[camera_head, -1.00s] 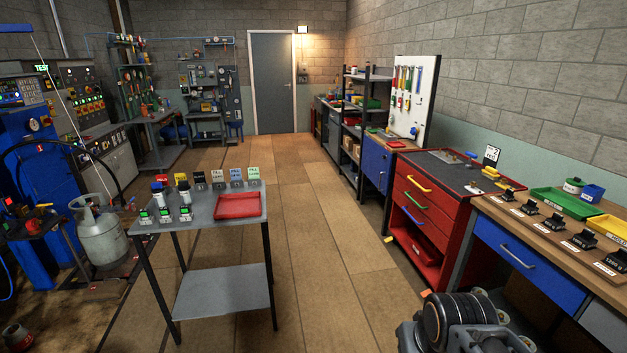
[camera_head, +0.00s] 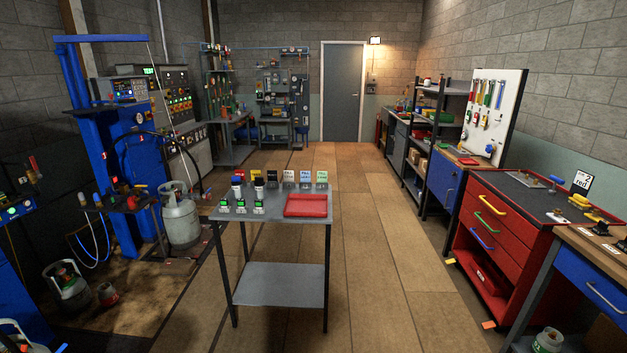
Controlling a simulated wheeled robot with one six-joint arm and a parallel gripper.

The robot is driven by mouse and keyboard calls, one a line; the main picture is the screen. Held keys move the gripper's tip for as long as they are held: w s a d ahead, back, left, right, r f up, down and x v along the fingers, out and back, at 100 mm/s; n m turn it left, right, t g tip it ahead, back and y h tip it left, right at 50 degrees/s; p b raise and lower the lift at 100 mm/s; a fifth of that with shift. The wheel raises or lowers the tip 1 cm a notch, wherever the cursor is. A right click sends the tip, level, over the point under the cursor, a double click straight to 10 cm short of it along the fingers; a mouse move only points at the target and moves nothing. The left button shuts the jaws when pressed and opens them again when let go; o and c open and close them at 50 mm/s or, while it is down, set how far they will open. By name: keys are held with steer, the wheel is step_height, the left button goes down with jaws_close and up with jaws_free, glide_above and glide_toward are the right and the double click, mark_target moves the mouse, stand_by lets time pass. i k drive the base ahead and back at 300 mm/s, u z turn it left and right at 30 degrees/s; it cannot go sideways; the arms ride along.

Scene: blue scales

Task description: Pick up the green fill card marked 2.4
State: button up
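A row of small upright cards stands along the back edge of the grey metal table (camera_head: 268,213). The rightmost card (camera_head: 321,178) looks pale with green on it; its number is too small to read. A card with blue lettering (camera_head: 305,178) stands just left of it, and a pale card (camera_head: 289,178) with darker marks is further left. Black, yellow and red cards continue the row to the left. I cannot tell for sure which card reads 2.4. My gripper is not in view.
A red tray (camera_head: 306,206) lies on the table's front right. Small green-lit displays (camera_head: 241,206) and little bottles stand at its left. A gas cylinder (camera_head: 180,222) is left of the table. Open floor (camera_head: 375,250) lies to the right, up to the red drawer cabinet (camera_head: 487,222).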

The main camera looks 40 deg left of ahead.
mark_target(321, 175)
steer(key=u, duration=0.4)
steer(key=i, duration=2.2)
steer(key=u, duration=1.2)
steer(key=i, duration=1.45)
steer(key=u, duration=1.85)
steer(key=i, duration=0.55)
steer(key=u, duration=0.4)
